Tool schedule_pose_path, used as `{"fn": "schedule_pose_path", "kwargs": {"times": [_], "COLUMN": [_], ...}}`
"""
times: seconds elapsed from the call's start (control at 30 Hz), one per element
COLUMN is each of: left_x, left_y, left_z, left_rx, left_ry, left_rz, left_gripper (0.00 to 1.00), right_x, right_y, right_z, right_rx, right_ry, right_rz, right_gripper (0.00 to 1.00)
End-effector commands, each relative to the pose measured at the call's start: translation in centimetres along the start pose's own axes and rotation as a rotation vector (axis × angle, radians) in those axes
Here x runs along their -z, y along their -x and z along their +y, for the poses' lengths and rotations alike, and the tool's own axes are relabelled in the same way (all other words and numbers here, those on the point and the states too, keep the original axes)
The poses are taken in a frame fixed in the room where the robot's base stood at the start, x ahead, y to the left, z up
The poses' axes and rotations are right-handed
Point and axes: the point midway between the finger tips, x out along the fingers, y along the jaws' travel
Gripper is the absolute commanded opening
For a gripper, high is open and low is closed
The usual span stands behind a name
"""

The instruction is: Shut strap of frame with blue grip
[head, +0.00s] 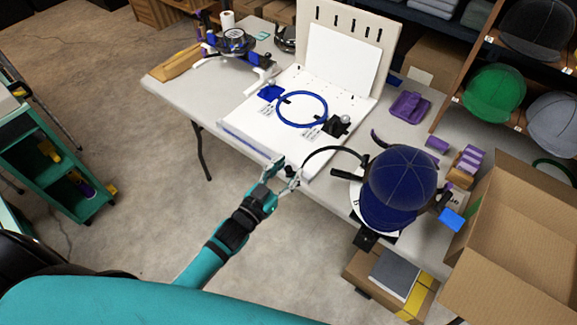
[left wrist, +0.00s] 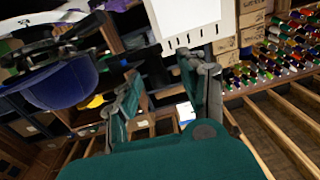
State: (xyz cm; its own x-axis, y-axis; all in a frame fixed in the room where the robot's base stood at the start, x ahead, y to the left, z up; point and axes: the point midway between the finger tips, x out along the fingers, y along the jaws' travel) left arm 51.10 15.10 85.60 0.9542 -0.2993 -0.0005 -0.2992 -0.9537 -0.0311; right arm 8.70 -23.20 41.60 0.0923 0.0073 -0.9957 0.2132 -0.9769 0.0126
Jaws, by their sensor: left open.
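A navy cap (head: 400,178) sits on a cap frame at the table's front right. A thin black curved strap (head: 335,150) stands out to the left of the cap, with a dark handle (head: 340,175) below it. A blue block (head: 452,220), which may be the blue grip, is right of the cap. My left gripper (head: 287,173) is open and empty at the table's front edge, left of the strap and apart from it. In the left wrist view its fingers (left wrist: 165,92) are spread; the cap (left wrist: 65,86) and dark frame parts (left wrist: 40,52) are at left. My right gripper is out of view.
A white board with a blue ring (head: 302,109) lies on the table (head: 180,73). Purple pieces (head: 408,106) lie behind the cap. An open cardboard box (head: 515,235) stands at right, beside cap shelves. A green cart (head: 50,165) is at left. Open floor lies between.

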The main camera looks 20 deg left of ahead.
Motion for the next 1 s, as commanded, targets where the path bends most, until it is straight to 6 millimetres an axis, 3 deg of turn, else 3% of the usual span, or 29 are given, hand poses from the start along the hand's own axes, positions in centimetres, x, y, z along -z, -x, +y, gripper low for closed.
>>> {"fn": "schedule_pose_path", "kwargs": {"times": [0.4, 0.73, 1.0], "left_x": [-0.03, -0.01, -0.01], "left_y": [-0.91, -0.89, -0.88], "left_z": [0.03, 0.01, -0.01], "left_rx": [-0.001, 0.000, 0.000], "left_ry": [0.000, 0.000, 0.000], "left_rz": [-0.001, 0.000, 0.000], "left_gripper": [0.42, 0.00, 0.00], "right_x": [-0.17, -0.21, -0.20], "right_y": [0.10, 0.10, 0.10], "right_z": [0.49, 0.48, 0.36], "right_rx": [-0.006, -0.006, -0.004], "right_ry": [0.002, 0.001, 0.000], "right_rz": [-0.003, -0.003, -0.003], "right_gripper": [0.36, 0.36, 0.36]}}
